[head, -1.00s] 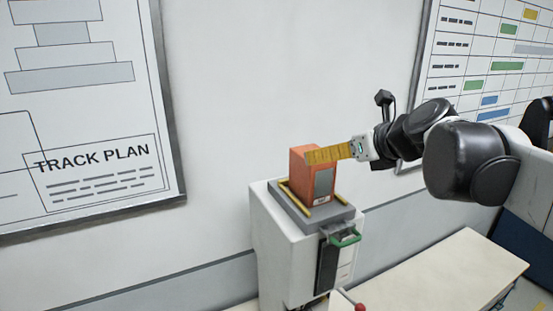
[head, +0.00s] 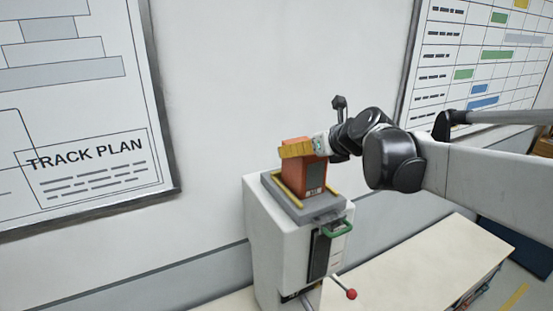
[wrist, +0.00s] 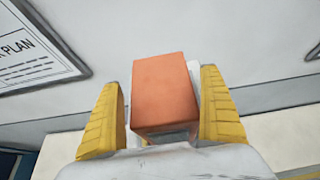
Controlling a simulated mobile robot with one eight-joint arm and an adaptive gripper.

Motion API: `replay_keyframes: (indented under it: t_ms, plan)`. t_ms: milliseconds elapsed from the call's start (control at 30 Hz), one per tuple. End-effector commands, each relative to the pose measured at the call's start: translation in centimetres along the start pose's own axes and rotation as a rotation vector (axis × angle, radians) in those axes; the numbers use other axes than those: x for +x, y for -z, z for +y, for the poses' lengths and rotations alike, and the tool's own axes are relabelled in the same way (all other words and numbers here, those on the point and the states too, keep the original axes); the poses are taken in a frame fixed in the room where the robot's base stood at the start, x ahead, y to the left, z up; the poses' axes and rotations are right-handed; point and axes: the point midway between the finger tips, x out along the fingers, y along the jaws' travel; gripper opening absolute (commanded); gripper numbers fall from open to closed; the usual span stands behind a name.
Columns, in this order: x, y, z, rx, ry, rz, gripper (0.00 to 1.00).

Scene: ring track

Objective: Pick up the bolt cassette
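The bolt cassette (head: 303,178) is an orange-red box with a dark grey panel on its front face. It stands upright on the grey top plate of a white pedestal. My gripper (head: 296,149) reaches in from the right at the cassette's upper part. In the wrist view the cassette (wrist: 163,95) lies between the two yellow fingers of my gripper (wrist: 165,110). The fingers are apart, with a visible gap on each side of the cassette. Its lower part is hidden in the wrist view.
The white pedestal (head: 277,240) has yellow guide rails beside the cassette, a green handle (head: 337,229) and a red-knobbed lever (head: 351,294). A pale bench (head: 415,265) stands to the right. The wall with the track plan board (head: 80,120) is close behind.

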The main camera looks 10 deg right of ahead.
Motion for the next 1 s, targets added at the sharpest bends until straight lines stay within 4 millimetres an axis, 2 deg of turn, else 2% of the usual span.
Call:
replay_keyframes:
  t_ms: [33, 167, 200, 567, 767, 867, 1000]
  plan:
    - [0.0, 0.0, 0.0, 0.000, 0.000, 0.000, 0.73]
    - [0.0, 0.0, 0.0, 0.000, 0.000, 0.000, 0.33]
    - [0.0, 0.0, 0.0, 0.000, 0.000, 0.000, 0.29]
    - [-0.2, -0.3, 0.0, 0.000, 0.000, 0.000, 0.29]
    - [-1.2, -2.2, 0.0, 0.000, 0.000, 0.000, 0.29]
    - [-2.5, -3.5, -0.2, 0.001, 0.002, 0.000, 0.29]
    - [-6.0, -3.6, -1.6, 0.003, 0.004, 0.000, 0.29]
